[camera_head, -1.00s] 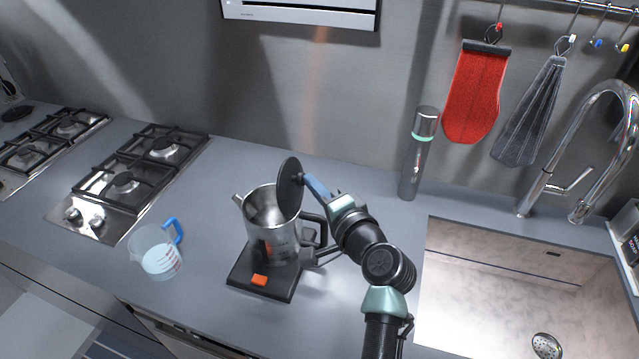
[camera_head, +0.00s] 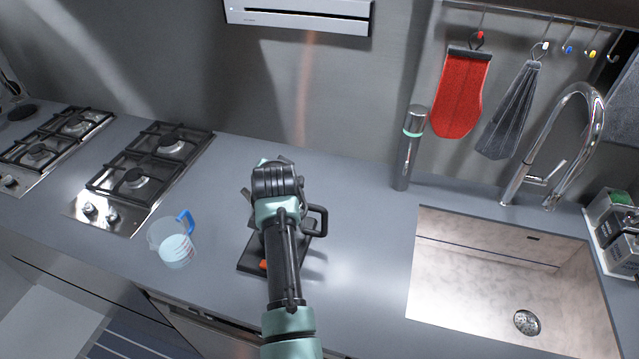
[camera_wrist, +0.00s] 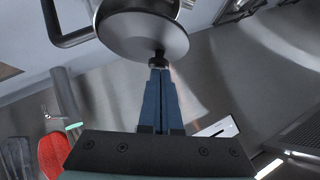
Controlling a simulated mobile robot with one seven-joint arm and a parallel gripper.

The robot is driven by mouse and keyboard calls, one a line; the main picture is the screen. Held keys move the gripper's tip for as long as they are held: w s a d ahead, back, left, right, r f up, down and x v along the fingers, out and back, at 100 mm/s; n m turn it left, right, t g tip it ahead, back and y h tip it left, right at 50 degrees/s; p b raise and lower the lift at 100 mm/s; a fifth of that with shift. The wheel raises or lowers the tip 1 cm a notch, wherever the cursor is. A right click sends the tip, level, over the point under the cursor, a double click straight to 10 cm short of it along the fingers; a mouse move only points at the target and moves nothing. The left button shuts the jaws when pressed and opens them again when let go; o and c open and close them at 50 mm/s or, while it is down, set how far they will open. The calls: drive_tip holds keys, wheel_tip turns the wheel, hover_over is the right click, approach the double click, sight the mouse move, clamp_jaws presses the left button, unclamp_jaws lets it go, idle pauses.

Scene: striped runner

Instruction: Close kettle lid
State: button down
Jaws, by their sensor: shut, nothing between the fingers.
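The steel kettle is mostly hidden behind my arm in the head view; its black handle (camera_head: 321,222) shows on the right. It stands on a dark base (camera_head: 248,258) with an orange switch (camera_head: 263,264). In the wrist view, the round lid (camera_wrist: 135,32) with its dark knob (camera_wrist: 158,60) fills the top middle, and the kettle handle (camera_wrist: 62,38) is left of it. My gripper (camera_wrist: 159,72) is shut and empty, its blue fingertips at the knob, touching or nearly so. I cannot tell the lid's exact angle.
A measuring jug (camera_head: 172,245) stands left of the kettle, near the gas hob (camera_head: 135,180). A tall grey bottle (camera_head: 409,150) stands by the wall. The sink (camera_head: 500,285) is at right. The counter between kettle and sink is clear.

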drive_tip(key=shift+w+a+f+n+g+h+b, duration=0.3)
drive_tip(key=shift+a+f+n+h+b, duration=0.25)
drive_tip(key=shift+a+f+b, duration=0.25)
drive_tip(key=a+h+b, duration=0.1)
drive_tip(key=b, duration=0.1)
drive_tip(key=f+n+h+b, duration=0.1)
drive_tip(key=shift+w+a+f+g+b, duration=0.25)
drive_tip(key=shift+a+f+g+b, duration=0.05)
drive_tip(key=shift+a+g+b, duration=0.1)
drive_tip(key=shift+w+a+f+b, duration=0.1)
drive_tip(key=shift+a+f+b, duration=0.15)
drive_tip(key=shift+b, duration=0.3)
